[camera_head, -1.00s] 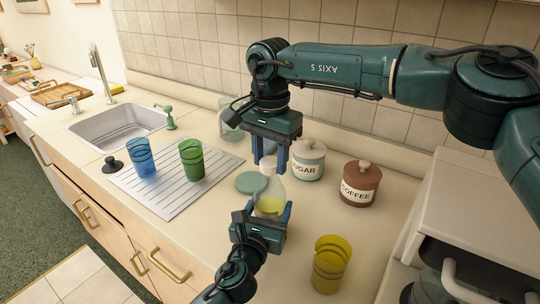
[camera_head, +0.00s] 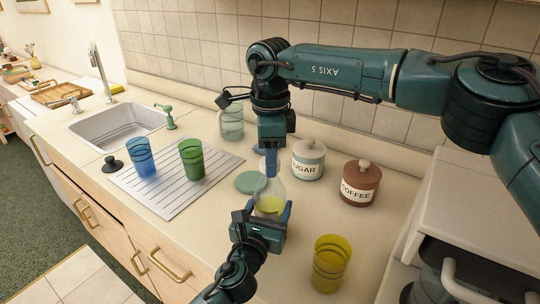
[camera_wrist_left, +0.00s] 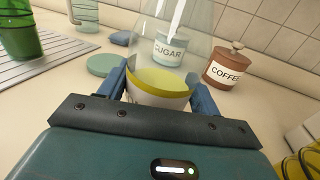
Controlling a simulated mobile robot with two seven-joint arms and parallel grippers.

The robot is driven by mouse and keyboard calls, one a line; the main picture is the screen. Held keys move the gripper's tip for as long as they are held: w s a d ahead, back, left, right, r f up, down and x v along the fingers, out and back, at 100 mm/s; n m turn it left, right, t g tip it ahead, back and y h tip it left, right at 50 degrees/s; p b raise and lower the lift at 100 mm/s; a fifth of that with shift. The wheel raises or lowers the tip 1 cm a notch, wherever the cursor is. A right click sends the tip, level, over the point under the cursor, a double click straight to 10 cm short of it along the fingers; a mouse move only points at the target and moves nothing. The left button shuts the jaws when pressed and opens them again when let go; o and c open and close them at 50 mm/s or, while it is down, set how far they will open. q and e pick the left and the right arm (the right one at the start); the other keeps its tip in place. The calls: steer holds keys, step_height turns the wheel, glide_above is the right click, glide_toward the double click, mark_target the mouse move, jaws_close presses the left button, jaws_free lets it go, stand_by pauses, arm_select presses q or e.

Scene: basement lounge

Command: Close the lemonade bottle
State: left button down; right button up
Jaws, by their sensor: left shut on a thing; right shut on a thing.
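The lemonade bottle (camera_head: 272,190) is clear glass with yellow lemonade low inside and stands upright on the counter. My left gripper (camera_head: 268,210) is shut around its lower body, one finger on each side; the left wrist view shows the bottle (camera_wrist_left: 168,72) between the blue fingers. My right gripper (camera_head: 271,168) points straight down over the bottle's mouth, its blue fingers seen edge-on and shut at the top. The white cap that showed there earlier is now hidden behind the finger, so its seating on the neck cannot be seen.
The sugar jar (camera_head: 308,160) and coffee jar (camera_head: 360,185) stand right of the bottle. A yellow glass (camera_head: 330,264) is at the front right. A green disc (camera_head: 250,182) lies behind left. Blue (camera_head: 141,157) and green (camera_head: 191,159) glasses stand on the draining board (camera_head: 165,195).

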steer(key=m, duration=0.4)
steer(key=shift+m, duration=0.3)
steer(key=m, duration=1.2)
steer(key=shift+m, duration=0.4)
steer(key=m, duration=0.4)
steer(key=shift+f+m, duration=0.1)
steer(key=shift+m, duration=0.2)
steer(key=o, duration=1.1)
steer(key=shift+o, duration=0.2)
step_height(320, 180, up, 12)
